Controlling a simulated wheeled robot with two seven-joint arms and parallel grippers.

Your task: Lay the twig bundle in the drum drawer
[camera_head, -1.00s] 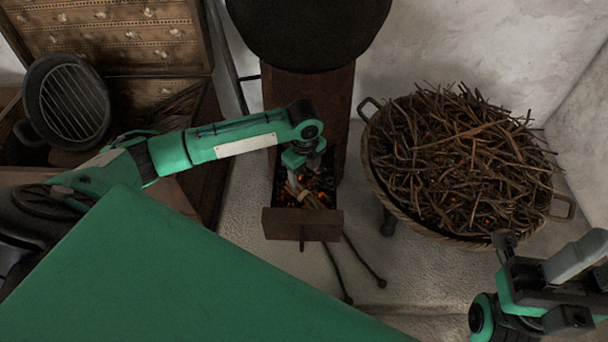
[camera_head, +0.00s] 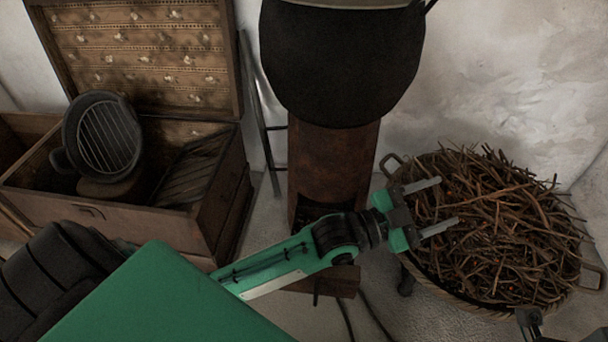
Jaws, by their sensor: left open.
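The rusty drum (camera_head: 330,165) stands upright in the middle under a black pot. Its drawer (camera_head: 335,283) is pulled out at the base. My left forearm crosses over it, so most of the drawer's inside is hidden and I see no twig bundle there. My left gripper (camera_head: 446,203) is open and empty, above and to the right of the drawer, with its two pale fingers pointing right in front of the twig basket. Only a dark piece of my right gripper (camera_head: 530,320) shows at the bottom right edge; its fingers cannot be made out.
A wicker basket (camera_head: 450,297) heaped with loose twigs (camera_head: 500,225) stands right of the drum. The black pot (camera_head: 340,65) hangs or sits above the drum. An open wooden chest (camera_head: 160,221) with a round grill pan (camera_head: 105,135) is at left. Tongs-like rods lie on the floor by the drawer.

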